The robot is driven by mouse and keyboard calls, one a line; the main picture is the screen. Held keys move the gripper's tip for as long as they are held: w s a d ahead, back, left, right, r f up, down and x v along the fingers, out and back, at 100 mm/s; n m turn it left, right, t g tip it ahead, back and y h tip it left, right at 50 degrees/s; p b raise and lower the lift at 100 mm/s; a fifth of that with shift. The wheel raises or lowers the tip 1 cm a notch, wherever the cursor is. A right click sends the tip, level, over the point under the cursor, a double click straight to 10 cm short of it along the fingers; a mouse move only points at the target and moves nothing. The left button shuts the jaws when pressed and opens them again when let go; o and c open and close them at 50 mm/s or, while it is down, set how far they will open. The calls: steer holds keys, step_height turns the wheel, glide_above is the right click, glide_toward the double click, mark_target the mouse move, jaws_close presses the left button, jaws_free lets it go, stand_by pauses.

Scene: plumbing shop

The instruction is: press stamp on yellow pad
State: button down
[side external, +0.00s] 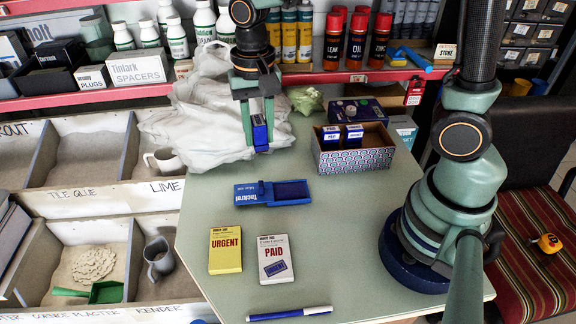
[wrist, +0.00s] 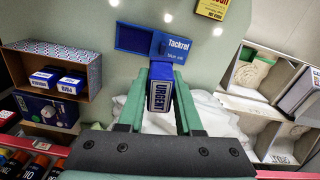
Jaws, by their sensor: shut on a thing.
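My gripper (side external: 258,122) is shut on a blue stamp (side external: 260,136), held above the far part of the table, behind the ink pad. The blue ink pad (side external: 290,191) lies open mid-table. A white pad (side external: 267,245) marked PAID, with a blue imprint, lies right of the yellow one.
A patterned box (side external: 352,160) with two more stamps stands at the back right. A crumpled white bag (side external: 200,125) lies behind and left of the gripper. A blue pen (side external: 288,313) lies at the front edge. Bins (side external: 88,150) line the left; the table's right middle is clear.

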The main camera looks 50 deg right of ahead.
steer(key=s+a+f+m, duration=0.1)
steer(key=a+f+m, duration=0.2)
steer(key=a+m, duration=0.4)
steer(key=m, duration=0.9)
glide_toward(225, 259)
steer(key=shift+f, duration=2.6)
steer(key=shift+f, duration=0.65)
steer(key=shift+r, duration=0.1)
steer(key=shift+r, duration=2.95)
